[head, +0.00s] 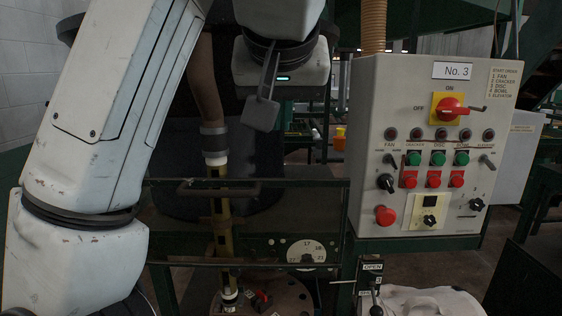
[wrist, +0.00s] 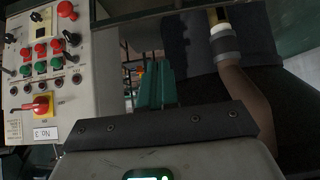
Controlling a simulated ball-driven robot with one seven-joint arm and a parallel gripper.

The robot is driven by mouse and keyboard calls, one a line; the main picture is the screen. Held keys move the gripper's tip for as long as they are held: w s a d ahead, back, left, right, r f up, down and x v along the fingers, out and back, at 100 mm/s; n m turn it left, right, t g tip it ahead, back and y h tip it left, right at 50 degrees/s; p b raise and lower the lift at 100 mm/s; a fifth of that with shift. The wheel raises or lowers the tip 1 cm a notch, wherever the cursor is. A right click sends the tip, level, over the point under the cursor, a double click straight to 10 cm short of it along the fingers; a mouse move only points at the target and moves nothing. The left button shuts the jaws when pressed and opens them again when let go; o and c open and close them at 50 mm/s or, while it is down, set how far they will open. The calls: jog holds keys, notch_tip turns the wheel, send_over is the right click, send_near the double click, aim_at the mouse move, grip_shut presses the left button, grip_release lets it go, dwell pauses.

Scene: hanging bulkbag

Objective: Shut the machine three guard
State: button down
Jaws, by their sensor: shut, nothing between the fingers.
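A No. 3 label (head: 453,71) is on the grey control box (head: 432,215) at the right of the head view. To its left stands a dark green machine frame with a dark bar handle (head: 217,187) on its upper part. This may be the guard, but I cannot tell surely, nor how far open it is. In the wrist view my gripper (wrist: 160,128) fills the lower middle, and the box (wrist: 85,95) appears upside down.
A brown hose with a grey cuff (head: 214,140) runs down to a pipe behind the handle. A round dial (head: 306,253) and a lever marked OPEN (head: 372,267) sit below. A white bag (head: 432,301) is at the bottom right. Floor shows right of the box.

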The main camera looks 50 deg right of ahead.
jog(key=s+a+f+p+x, duration=0.1)
jog(key=f+p+x, duration=0.1)
jog(key=x, duration=0.9)
jog(key=shift+a, duration=0.2)
